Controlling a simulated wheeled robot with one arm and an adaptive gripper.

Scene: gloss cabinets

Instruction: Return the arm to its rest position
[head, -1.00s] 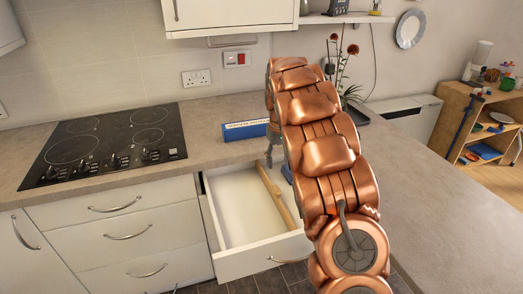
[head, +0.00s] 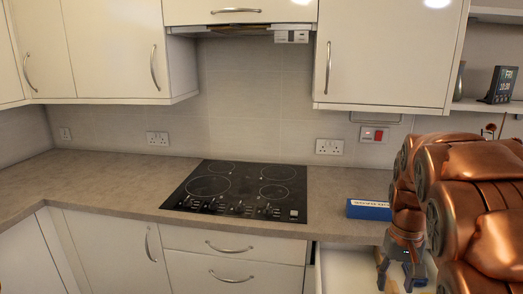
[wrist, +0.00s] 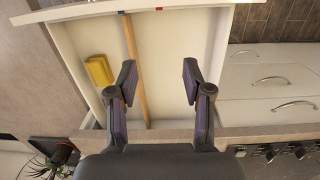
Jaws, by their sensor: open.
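My copper-coloured arm (head: 470,200) fills the right edge of the head view, bent over the counter. My gripper (head: 397,285) hangs down at the open drawer, partly cut off by the lower edge of the picture. In the wrist view my gripper (wrist: 160,75) shows two dark fingers spread apart with nothing between them. They point over the open white drawer (wrist: 175,35). A wooden strip (wrist: 135,60) runs along the drawer, and a yellow block (wrist: 99,70) lies to its left.
A blue box (head: 368,210) lies on the counter (head: 90,185) just left of my arm. A black hob (head: 240,190) is farther left. Wall cabinets (head: 390,50) hang above. A plant (wrist: 45,165) and closed drawers (wrist: 265,75) show in the wrist view.

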